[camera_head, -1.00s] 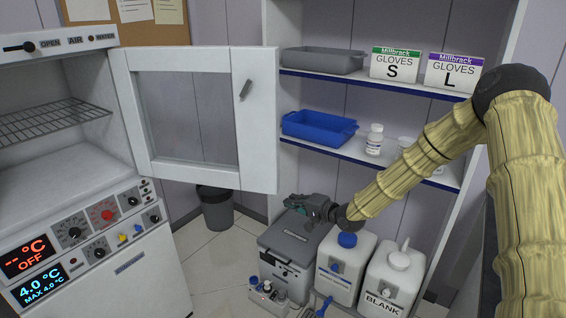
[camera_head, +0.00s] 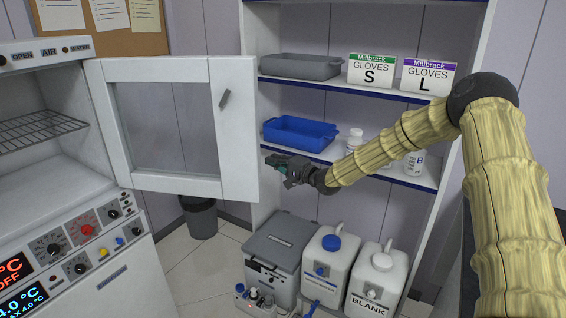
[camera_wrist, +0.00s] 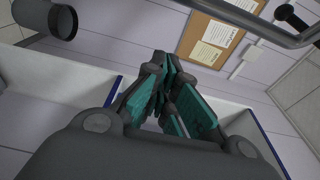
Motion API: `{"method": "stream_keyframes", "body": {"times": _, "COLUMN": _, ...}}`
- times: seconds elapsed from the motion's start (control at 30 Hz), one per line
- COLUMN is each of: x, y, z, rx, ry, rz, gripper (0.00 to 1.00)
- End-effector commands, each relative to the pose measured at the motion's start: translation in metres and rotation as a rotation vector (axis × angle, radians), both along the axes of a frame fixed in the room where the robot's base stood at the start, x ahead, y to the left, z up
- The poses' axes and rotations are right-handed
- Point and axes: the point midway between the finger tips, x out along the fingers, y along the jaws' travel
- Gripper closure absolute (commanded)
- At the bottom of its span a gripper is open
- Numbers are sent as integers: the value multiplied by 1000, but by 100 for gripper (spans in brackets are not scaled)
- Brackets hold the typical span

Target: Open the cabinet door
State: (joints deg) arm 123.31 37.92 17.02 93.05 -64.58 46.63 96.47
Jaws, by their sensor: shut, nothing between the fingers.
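My gripper (camera_head: 272,162) is just right of the door's lower right edge, in front of the shelves and apparently apart from the door. In the wrist view its teal-padded fingers (camera_wrist: 168,95) are closed together and hold nothing.
A shelf unit (camera_head: 345,172) holds a grey tray (camera_head: 300,67), a blue tray (camera_head: 300,133), glove boxes and bottles. A grey cooler box (camera_head: 282,245) and two white canisters (camera_head: 329,262) stand below. A dark bin (camera_head: 200,218) sits behind the door.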

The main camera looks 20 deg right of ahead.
Motion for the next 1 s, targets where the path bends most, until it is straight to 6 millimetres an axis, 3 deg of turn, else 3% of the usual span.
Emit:
{"method": "stream_keyframes", "body": {"times": 0.3, "x": 26, "y": 15, "z": 0, "rx": 0, "ry": 1, "rz": 0, "gripper": 100}}
{"method": "stream_keyframes", "body": {"times": 0.7, "x": -1, "y": 36, "z": 1, "rx": 2, "ry": 1, "rz": 0, "gripper": 100}}
{"method": "stream_keyframes", "body": {"times": 1.0, "x": -6, "y": 40, "z": 0, "rx": 0, "ry": 0, "rz": -1, "gripper": 100}}
